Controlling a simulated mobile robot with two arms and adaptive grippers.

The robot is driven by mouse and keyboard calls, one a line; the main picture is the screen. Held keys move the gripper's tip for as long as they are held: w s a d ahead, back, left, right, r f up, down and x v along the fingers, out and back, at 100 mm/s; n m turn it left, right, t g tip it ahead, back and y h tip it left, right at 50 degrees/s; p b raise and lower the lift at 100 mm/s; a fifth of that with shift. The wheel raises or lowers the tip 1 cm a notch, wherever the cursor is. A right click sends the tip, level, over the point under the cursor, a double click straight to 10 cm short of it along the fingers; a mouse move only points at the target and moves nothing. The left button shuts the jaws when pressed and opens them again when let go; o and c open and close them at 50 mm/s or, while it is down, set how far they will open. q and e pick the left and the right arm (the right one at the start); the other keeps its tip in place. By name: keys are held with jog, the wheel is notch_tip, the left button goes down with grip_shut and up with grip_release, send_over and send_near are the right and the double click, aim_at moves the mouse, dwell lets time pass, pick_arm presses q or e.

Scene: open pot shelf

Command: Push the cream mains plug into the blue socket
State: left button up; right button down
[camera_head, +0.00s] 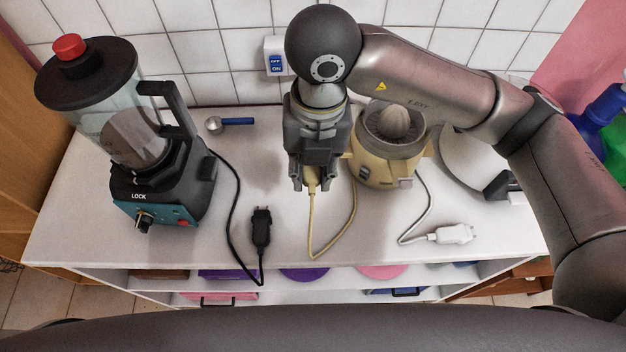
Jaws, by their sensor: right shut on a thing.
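My right gripper (311,184) hangs above the middle of the white counter, pointing down. It is shut on the cream mains plug (311,174), which is mostly hidden between the fingers. The plug's cream cord drops from it, loops on the counter and runs to the cream citrus juicer (385,165). The wall socket with blue OFF/ON markings (275,64) is on the tiled wall behind, left of my right arm. Its right part is hidden by my arm. The plug is apart from the socket and nearer to me. My left gripper is not in view.
A blender (155,190) stands at the left; its black plug (262,226) lies on the counter. A white plug (455,234) lies at the right, near a white appliance (470,165). A blue-handled scoop (235,122) lies at the back. The counter (190,250) is clear near the front left.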

jog(key=w+b, duration=0.3)
jog(key=w, duration=1.5)
jog(key=shift+a+b, duration=0.3)
jog(key=shift+a, duration=0.05)
dwell(0.8)
dwell(0.4)
jog(key=shift+w, duration=0.15)
jog(key=shift+w, duration=0.7)
jog(key=shift+w+r, duration=0.1)
jog(key=shift+w, duration=0.1)
jog(key=shift+w+p, duration=0.4)
jog(key=shift+w, duration=0.2)
